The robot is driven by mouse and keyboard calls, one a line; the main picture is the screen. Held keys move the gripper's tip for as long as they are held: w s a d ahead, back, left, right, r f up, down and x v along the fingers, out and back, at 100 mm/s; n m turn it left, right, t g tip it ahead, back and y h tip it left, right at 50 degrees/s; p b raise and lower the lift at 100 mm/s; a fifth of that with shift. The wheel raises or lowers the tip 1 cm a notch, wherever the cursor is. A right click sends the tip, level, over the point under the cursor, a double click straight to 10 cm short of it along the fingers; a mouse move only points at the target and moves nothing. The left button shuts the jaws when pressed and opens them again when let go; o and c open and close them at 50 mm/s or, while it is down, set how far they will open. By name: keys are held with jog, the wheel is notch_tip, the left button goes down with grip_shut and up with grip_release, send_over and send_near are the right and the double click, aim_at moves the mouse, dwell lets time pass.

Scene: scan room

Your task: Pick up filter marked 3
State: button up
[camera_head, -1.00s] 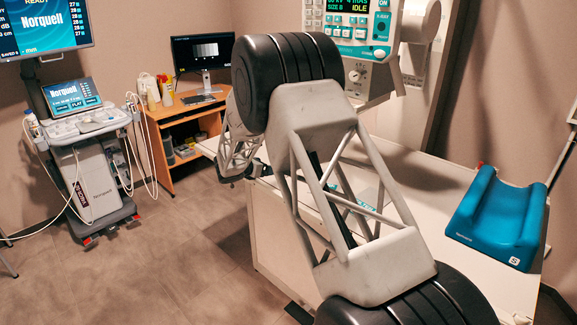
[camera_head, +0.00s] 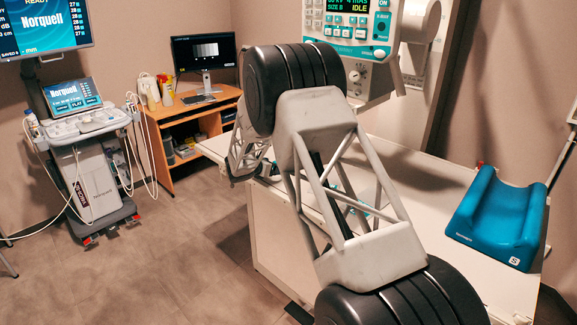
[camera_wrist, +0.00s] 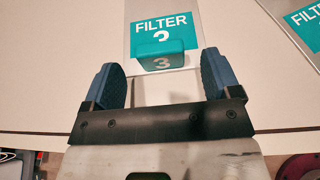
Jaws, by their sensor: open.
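My gripper (camera_wrist: 155,68) is open, with one blue finger on each side of the block's lower edge.
A second filter card (camera_wrist: 300,22) lies at the right of the wrist view. The white table (camera_head: 405,165) carries a blue cradle (camera_head: 498,218) on its right side. A control console (camera_head: 350,30) stands behind it. An orange desk (camera_head: 190,120) is at the back left.

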jog(key=shift+x, duration=1.25)
jog(key=c, duration=1.1)
jog(key=shift+r, duration=0.15)
jog(key=shift+r, duration=0.9)
jog(key=shift+s+r, duration=0.25)
jog(key=shift+r, duration=0.55)
jog(key=s+d, duration=0.1)
jog(key=s, duration=0.4)
jog(key=s+d+r, duration=0.1)
jog(key=s, duration=0.4)
jog(key=s+d, duration=0.1)
jog(key=s, duration=0.4)
jog(key=shift+s+r, duration=0.15)
jog(key=shift+r, duration=0.05)
